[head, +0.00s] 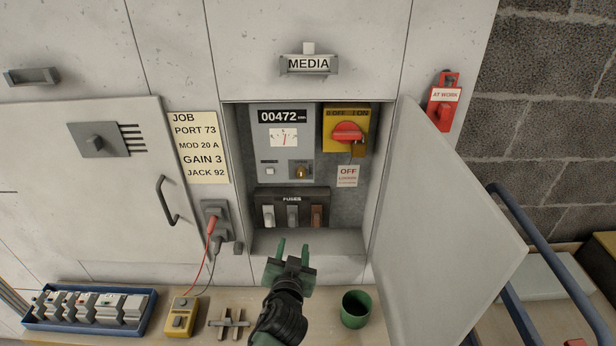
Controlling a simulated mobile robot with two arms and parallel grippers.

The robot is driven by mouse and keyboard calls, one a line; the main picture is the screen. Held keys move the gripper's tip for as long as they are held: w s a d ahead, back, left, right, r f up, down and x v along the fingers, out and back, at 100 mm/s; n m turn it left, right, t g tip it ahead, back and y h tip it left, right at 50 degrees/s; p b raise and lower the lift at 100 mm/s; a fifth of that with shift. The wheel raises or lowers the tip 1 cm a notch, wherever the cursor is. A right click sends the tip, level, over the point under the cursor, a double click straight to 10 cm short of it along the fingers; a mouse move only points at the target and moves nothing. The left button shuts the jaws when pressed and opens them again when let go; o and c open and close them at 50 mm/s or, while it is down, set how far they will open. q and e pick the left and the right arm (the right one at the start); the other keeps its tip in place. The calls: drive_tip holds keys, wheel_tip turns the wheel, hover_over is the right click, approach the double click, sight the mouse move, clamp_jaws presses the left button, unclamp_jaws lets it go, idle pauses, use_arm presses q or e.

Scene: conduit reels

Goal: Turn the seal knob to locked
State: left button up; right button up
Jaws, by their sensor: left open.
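An open cabinet recess holds a grey meter panel (266,150) with a counter reading 00472 and a dial. A small brass-coloured knob (301,172) sits at the panel's lower right and looks like the seal knob. Its label is too small to read, and I cannot tell its setting. My left gripper (292,250) has green fingers, apart and empty. In the picture it is below the knob and the fuse row, at the recess's lower edge, and does not touch the knob. My right gripper is not in view.
Fuses (292,215) sit below the panel. The open door (450,220) bounds the right. On the bench are a green cup (355,309), a yellow tester (181,317) and a blue tray (45,324).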

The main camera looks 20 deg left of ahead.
sight(301, 176)
use_arm(q)
wheel_tip(301, 176, up, 14)
drive_tip(key=w+d+n+t+y, duration=0.1)
drive_tip(key=w+t, duration=0.2)
drive_tip(key=p+x, duration=0.2)
drive_tip(key=x, duration=0.4)
drive_tip(key=shift+w+r, duration=0.1)
drive_tip(key=shift+r, duration=0.05)
drive_tip(key=shift+w+a+p, duration=0.2)
drive_tip(key=shift+w+p, duration=0.1)
drive_tip(key=shift+w, duration=0.2)
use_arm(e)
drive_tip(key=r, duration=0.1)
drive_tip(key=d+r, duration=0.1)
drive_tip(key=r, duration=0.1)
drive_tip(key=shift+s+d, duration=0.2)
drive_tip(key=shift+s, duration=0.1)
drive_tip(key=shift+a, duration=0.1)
use_arm(q)
clamp_jaws()
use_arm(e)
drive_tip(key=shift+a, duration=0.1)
